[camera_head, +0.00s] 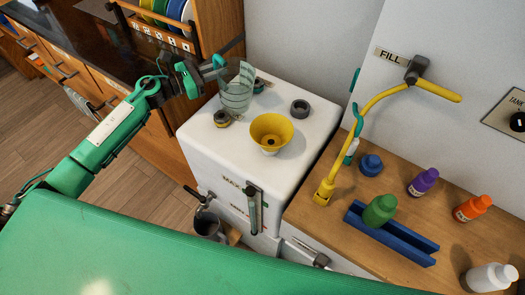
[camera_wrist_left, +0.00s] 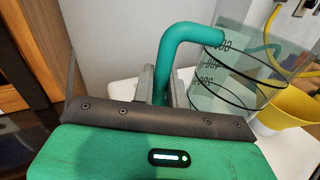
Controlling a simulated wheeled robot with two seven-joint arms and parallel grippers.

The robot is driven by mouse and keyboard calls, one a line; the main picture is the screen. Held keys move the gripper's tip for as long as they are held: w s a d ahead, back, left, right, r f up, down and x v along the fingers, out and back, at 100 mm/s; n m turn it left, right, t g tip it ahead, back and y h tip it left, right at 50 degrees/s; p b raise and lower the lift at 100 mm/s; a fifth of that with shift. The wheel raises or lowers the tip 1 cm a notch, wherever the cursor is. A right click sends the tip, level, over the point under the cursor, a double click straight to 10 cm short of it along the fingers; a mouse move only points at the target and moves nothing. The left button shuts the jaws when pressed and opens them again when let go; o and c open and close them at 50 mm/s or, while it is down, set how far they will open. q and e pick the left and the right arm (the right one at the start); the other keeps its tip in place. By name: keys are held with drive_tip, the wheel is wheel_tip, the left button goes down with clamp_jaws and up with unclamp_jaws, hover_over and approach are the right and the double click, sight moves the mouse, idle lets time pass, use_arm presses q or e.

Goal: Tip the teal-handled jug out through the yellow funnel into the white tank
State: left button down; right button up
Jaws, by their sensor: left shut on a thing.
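The clear jug (camera_head: 236,97) has dark graduation marks and a teal handle (camera_wrist_left: 190,36). It is at the back left of the white tank's (camera_head: 200,138) top, roughly upright. I cannot tell whether its base touches the tank. My left gripper (camera_head: 212,70) is shut on the teal handle; in the left wrist view its fingers (camera_wrist_left: 160,88) sit on either side of the handle's lower end. The yellow funnel (camera_head: 271,132) stands upright on the tank top, right of and nearer than the jug, apart from it. The jug's contents cannot be made out. My right gripper is not in view.
Small caps (camera_head: 222,118) and a dark ring (camera_head: 300,108) lie on the tank top.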

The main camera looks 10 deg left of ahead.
sight(213, 53)
use_arm(q)
drive_tip(key=shift+r, duration=0.15)
wheel_tip(213, 53, up, 6)
drive_tip(key=p, duration=0.3)
idle(0.3)
